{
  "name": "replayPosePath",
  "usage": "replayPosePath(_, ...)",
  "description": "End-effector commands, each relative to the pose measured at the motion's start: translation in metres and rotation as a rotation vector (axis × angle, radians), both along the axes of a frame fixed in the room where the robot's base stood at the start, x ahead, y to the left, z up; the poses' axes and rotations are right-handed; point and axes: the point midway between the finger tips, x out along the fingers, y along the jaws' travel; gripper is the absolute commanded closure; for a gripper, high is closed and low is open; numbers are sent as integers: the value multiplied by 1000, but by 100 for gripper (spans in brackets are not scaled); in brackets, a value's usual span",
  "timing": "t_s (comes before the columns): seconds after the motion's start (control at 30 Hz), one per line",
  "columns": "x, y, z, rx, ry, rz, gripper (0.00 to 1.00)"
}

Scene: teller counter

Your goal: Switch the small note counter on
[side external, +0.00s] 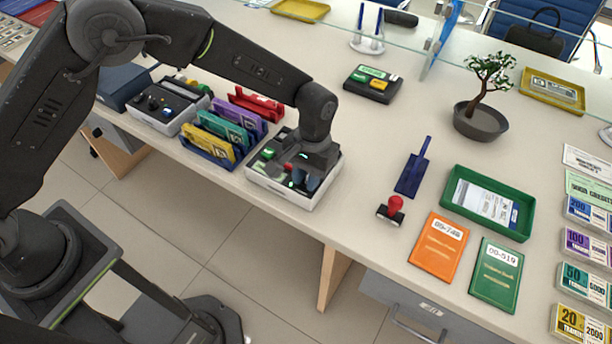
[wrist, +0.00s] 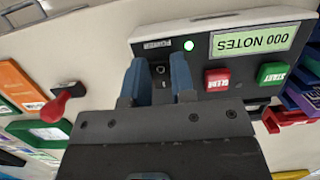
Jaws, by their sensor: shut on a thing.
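The small note counter (side external: 272,184), a pale box with a dark top panel, stands at the counter's front edge under my gripper (side external: 305,181). In the wrist view its panel shows a lit display (wrist: 252,40) reading 000 NOTES, a red CLEAR button (wrist: 217,79), a green START button (wrist: 272,74) and a glowing green lamp (wrist: 189,45) beside the POWER label. My gripper's blue fingers (wrist: 159,80) are at the power switch (wrist: 160,70), one on each side, shut on it. The fingers and gripper body hide part of the switch and the panel's near part.
A rack of coloured folders (side external: 225,135) and a red holder (side external: 257,104) stand close left of the note counter. Another device (side external: 166,104) is farther left. A dark box with coloured keys (side external: 372,84) is behind.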

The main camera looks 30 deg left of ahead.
Motion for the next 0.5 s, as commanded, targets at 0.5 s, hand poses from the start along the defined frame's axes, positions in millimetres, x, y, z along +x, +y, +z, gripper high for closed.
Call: replayPosePath(0.5,0,0,0,-1,15,-1,60)
